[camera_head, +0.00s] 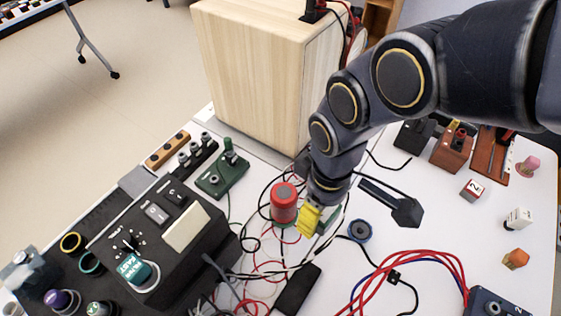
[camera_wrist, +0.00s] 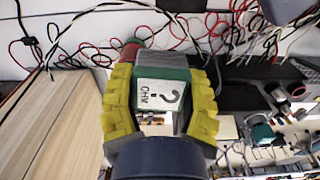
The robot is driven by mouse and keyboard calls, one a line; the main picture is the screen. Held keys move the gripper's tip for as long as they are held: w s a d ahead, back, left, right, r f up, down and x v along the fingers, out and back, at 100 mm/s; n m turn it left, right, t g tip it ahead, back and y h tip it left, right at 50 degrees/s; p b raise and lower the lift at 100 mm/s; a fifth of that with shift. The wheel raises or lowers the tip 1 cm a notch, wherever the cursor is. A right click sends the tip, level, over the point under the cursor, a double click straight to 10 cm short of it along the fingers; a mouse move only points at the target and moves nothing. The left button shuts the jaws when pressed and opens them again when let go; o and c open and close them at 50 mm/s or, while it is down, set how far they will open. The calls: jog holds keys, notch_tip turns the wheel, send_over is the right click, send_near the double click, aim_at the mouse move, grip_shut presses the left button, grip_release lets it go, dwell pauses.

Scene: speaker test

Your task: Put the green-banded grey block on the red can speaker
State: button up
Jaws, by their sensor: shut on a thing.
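The red can speaker (camera_head: 284,205) stands upright on the white table, left of my gripper in the head view. In the wrist view part of it (camera_wrist: 131,50) shows behind the held block, partly hidden by a finger. My gripper (camera_head: 320,219) has yellow fingers and is shut on the green-banded grey block (camera_wrist: 163,73). The block has a white label with "CHM" and a question mark, and a green band along its top in the wrist view.
A black control box (camera_head: 160,240) stands at left, with a green switch (camera_head: 222,175) behind it. A large wooden cabinet (camera_head: 250,75) stands at the back. Red and black wires surround the can. A round blue-black part (camera_head: 360,231) lies right of my gripper.

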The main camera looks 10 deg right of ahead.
jog(key=shift+s+a+r+n, duration=0.25)
jog(key=shift+s+a+n, duration=0.25)
jog(key=shift+a, duration=0.25)
jog(key=shift+w+a+f, duration=0.1)
jog(key=shift+w, duration=0.1)
jog(key=w+f, duration=0.4)
jog(key=w, duration=0.5)
send_over(284, 192)
notch_tip(284, 192, down, 6)
jog(key=shift+s+r, duration=0.1)
jog(key=shift+r, duration=0.1)
jog(key=shift+f, duration=1.6)
jog(key=shift+f, duration=0.1)
jog(key=o, duration=1.1)
jog(key=shift+c, duration=0.2)
